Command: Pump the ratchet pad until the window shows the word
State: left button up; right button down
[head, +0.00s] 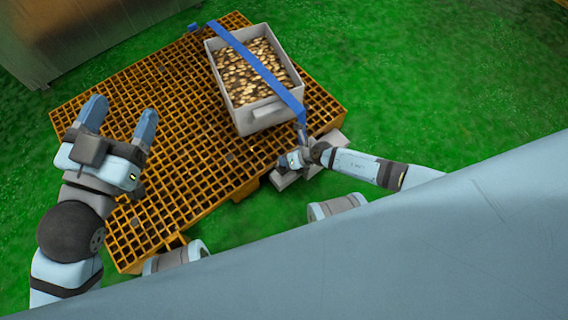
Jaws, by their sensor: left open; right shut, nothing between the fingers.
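A blue strap (245,55) runs over a grey bin (262,115) and down its near right side. A grey block (334,139) sits at the strap's lower end, by the pallet's edge, and my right arm covers part of it. I cannot make out the ratchet pad or the window with its word. My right gripper (285,162) is shut and empty beside this block, just below the strap's end. I cannot tell whether it touches the block. My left gripper (120,116) is open and empty above the left part of the pallet.
The bin stands on a yellow grated pallet (165,95) and holds many small brown and tan pieces. Green ground (420,60) lies around it, clear on the right. A large grey-brown box-like body (80,35) stands at the top left.

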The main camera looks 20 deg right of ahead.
jog(key=shift+f, duration=1.3)
dwell(0.8)
jog(key=shift+r, duration=0.1)
jog(key=shift+r+p, duration=1.95)
jog(key=shift+p, duration=0.15)
notch_tip(320, 180, up, 5)
jog(key=p, duration=0.5)
jog(key=shift+r, duration=0.1)
jog(key=shift+s+d, duration=0.1)
